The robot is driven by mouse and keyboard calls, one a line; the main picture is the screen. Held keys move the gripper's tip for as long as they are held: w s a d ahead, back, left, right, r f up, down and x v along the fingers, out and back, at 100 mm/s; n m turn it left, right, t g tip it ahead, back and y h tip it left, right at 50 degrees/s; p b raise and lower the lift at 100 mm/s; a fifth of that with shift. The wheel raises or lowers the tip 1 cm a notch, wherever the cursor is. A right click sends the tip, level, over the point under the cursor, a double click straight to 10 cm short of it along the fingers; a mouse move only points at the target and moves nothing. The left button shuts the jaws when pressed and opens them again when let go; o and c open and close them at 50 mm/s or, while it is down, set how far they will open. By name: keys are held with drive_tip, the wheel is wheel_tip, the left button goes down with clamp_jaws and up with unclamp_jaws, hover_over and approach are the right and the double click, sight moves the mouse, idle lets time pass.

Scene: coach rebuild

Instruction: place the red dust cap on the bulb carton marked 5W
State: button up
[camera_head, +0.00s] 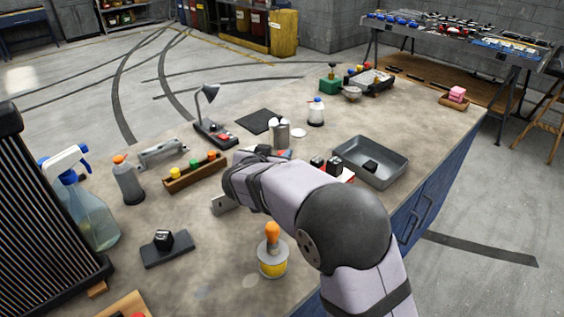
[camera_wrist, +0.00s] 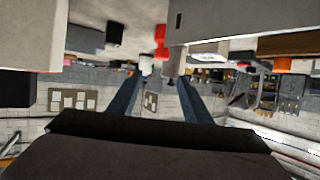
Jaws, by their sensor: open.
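My gripper (camera_wrist: 160,82) is open in the wrist view, its two dark fingers apart with nothing clearly held between them. A small red piece (camera_wrist: 160,38), possibly the red dust cap, shows beyond the fingertips, with a small white piece (camera_wrist: 146,65) beside it. In the head view my arm hides the gripper and part of the bench. A pale box-like shape (camera_wrist: 30,35) fills the wrist view's upper left. I cannot read any 5W mark.
A grey tray (camera_head: 398,172) holding a black piece is right of my arm. A wooden rack (camera_head: 188,182) with coloured caps, a spray bottle (camera_head: 92,212), a grey bottle (camera_head: 129,183) and an orange-handled tool (camera_head: 272,236) stand around.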

wheel_tip(320, 180, up, 9)
drive_tip(key=s+a+f+m+g+y, duration=0.35)
drive_tip(key=a+f+m+y, duration=0.2)
drive_tip(key=a+f, duration=0.2)
drive_tip(key=w+a+r+m+t+y, duration=0.35)
drive_tip(key=r+m, duration=0.45)
drive_tip(key=m, duration=0.5)
drive_tip(key=w+d+m+h, duration=0.4)
drive_tip(key=d+m+h, duration=0.2)
drive_tip(key=d+m, duration=0.7)
drive_tip(key=shift+m+t, duration=0.3)
drive_tip(key=shift+m, duration=0.55)
drive_tip(key=f, duration=1.4)
drive_tip(key=shift+a+f, duration=0.15)
drive_tip(key=shift+a, duration=0.05)
drive_tip(key=shift+w, duration=0.1)
